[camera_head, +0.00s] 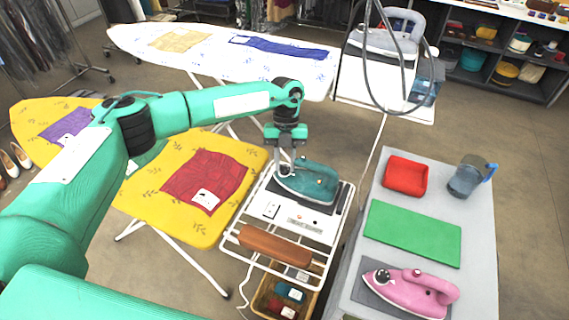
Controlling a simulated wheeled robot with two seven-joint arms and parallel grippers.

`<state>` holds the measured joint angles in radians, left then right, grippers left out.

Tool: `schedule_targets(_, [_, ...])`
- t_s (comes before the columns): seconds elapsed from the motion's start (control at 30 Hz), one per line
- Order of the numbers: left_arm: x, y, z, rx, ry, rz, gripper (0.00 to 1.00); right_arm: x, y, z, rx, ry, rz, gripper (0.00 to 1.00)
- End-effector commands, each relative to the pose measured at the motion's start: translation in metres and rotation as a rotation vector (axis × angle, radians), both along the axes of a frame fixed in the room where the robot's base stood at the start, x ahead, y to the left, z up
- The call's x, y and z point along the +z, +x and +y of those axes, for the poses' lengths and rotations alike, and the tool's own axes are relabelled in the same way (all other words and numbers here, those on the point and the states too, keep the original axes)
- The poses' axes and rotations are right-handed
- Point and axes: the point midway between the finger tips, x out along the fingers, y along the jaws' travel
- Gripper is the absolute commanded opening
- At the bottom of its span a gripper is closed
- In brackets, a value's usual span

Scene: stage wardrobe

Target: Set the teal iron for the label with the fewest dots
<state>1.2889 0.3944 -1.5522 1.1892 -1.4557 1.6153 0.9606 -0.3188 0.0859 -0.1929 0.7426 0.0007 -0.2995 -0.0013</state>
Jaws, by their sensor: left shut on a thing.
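The teal iron (312,181) rests on a dark pad on the white wire rack (337,222) at the end of the yellow ironing board. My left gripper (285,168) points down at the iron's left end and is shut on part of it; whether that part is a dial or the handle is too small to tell. A white label (206,199) with small dark marks lies on the red cloth (213,172) on the yellow board. A small white card (271,210) lies on the rack; its marks are hard to read. My right gripper is not in view.
A brown block (274,244) lies on the rack's front, above a basket (262,301) of labelled cloths. The grey table (480,240) at right holds a pink iron (412,291), green mat (412,233), red container (405,174) and grey jug (466,177). A white ironing board (200,60) stands behind.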

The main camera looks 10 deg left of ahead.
Motion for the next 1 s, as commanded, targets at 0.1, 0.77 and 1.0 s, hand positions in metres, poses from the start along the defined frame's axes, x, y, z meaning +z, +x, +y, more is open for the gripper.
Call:
schedule_targets(0.1, [0.0001,0.0004,-0.0007,-0.024,-0.001,-0.001,0.04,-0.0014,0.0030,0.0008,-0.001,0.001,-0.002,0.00])
schedule_targets(0.77, [0.0005,0.0004,-0.0004,-0.038,0.000,-0.001,0.49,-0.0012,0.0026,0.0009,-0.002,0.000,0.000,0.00])
schedule_targets(1.0, [0.0007,0.0007,-0.0002,-0.037,0.000,-0.001,0.49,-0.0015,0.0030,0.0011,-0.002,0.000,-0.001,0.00])
